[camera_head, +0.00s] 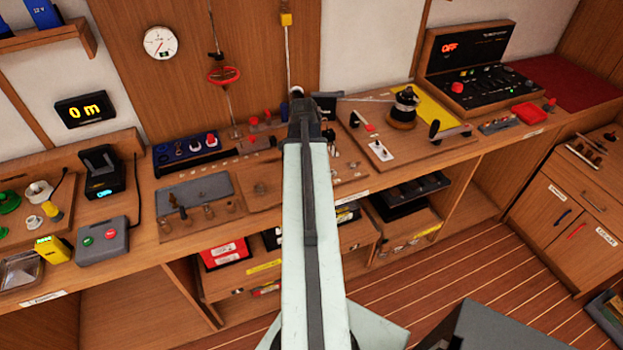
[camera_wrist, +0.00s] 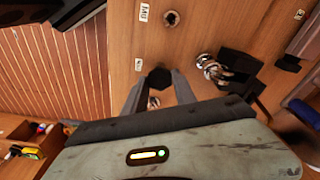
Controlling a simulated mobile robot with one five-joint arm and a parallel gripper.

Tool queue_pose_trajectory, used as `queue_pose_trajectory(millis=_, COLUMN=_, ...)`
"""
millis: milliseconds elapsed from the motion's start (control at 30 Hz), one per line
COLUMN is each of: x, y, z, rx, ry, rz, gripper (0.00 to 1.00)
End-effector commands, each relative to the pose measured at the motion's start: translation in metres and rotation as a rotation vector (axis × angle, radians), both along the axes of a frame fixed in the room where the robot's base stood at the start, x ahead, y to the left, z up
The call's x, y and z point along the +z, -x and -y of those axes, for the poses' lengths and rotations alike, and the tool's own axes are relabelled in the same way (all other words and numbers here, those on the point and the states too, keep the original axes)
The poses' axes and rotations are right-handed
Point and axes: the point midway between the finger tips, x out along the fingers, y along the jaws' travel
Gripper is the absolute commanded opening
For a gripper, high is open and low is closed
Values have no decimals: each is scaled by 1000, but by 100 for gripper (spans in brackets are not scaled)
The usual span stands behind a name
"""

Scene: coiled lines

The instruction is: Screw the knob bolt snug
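In the wrist view a black, many-sided knob (camera_wrist: 158,79), which looks like the head of the knob bolt, sits at the tips of my gripper (camera_wrist: 159,74). One grey finger is on each side of it. The fingers are apart, and I cannot tell whether they press on the knob or only stand beside it. The bolt's shank and how far it is screwed in are hidden. In the head view my pale arm reaches over the wooden counter, and its dark end (camera_head: 308,112) hides the knob.
A dark block with a shiny metal fitting (camera_wrist: 213,69) stands right of the fingers in the wrist view. A round dark fitting (camera_wrist: 171,18) lies beyond. In the head view a winch (camera_head: 403,108) stands right of my arm, and a grey plate (camera_head: 195,191) lies left.

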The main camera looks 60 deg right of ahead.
Motion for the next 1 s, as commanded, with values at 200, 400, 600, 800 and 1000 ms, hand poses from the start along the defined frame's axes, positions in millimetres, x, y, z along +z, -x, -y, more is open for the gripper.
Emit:
queue_pose_trajectory(millis=200, x=0, y=0, z=0, rx=2, ry=0, rz=0, gripper=46)
queue_pose_trajectory(millis=400, x=0, y=0, z=0, rx=3, ry=0, rz=1, gripper=72)
queue_pose_trajectory(millis=600, x=0, y=0, z=0, rx=3, ry=0, rz=1, gripper=72)
queue_pose_trajectory(millis=800, x=11, y=0, z=0, rx=3, ry=0, rz=1, gripper=72)
queue_pose_trajectory(millis=1000, x=42, y=0, z=0, rx=4, ry=0, rz=1, gripper=72)
